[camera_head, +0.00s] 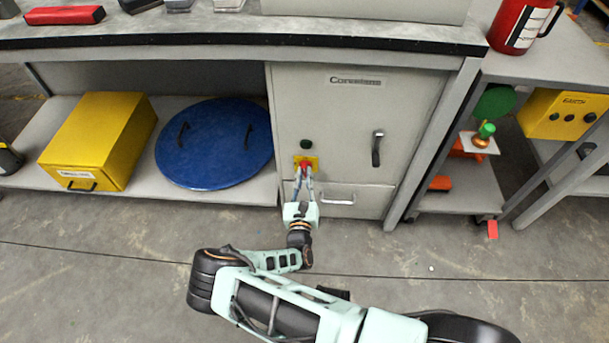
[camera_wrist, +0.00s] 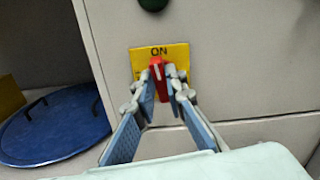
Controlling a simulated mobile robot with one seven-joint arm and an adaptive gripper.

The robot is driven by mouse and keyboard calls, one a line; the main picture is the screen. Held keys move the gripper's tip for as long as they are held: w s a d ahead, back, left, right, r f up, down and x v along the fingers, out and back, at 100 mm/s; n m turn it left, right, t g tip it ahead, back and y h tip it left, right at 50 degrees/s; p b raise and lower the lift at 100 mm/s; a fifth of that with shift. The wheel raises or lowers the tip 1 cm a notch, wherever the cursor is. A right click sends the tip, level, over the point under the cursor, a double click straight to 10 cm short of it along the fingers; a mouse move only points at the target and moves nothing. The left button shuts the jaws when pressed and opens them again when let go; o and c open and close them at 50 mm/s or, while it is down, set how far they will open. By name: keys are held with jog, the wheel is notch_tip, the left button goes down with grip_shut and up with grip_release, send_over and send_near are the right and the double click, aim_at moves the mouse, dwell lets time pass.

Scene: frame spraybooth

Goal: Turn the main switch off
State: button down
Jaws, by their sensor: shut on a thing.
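The main switch is a red knob (camera_wrist: 157,72) on a yellow plate (camera_wrist: 180,55) marked "ON", on the front of a grey cabinet (camera_head: 340,110). The knob's white mark points up toward the word "ON" in the wrist view. In the head view the red knob (camera_head: 305,163) shows just above the fingertips. My gripper (camera_wrist: 161,90) is shut on the red knob, with one finger on each side of it. The gripper also shows in the head view (camera_head: 304,176), reaching the plate from below. The lower part of the plate is hidden behind the fingers.
A dark green button (camera_head: 305,144) sits just above the plate. A door handle (camera_head: 377,149) and a drawer handle (camera_head: 336,201) stick out to the right. A yellow box (camera_head: 100,135) and a blue round lid (camera_head: 200,150) lie on the left shelf. The floor in front is clear.

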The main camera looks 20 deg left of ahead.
jog(key=shift+n, duration=0.3)
jog(key=n, duration=0.3)
jog(key=shift+a, duration=0.1)
jog(key=shift+a+f+n+b, duration=0.15)
jog(key=shift+n+b, duration=0.55)
jog(key=shift+n, duration=2.4)
jog(key=shift+a+f+n+b, duration=0.2)
jog(key=shift+n+b, duration=0.45)
jog(key=shift+n, duration=2.45)
jog(key=shift+d, duration=0.2)
jog(key=c, duration=2)
grip_release()
jog(key=shift+o, duration=0.2)
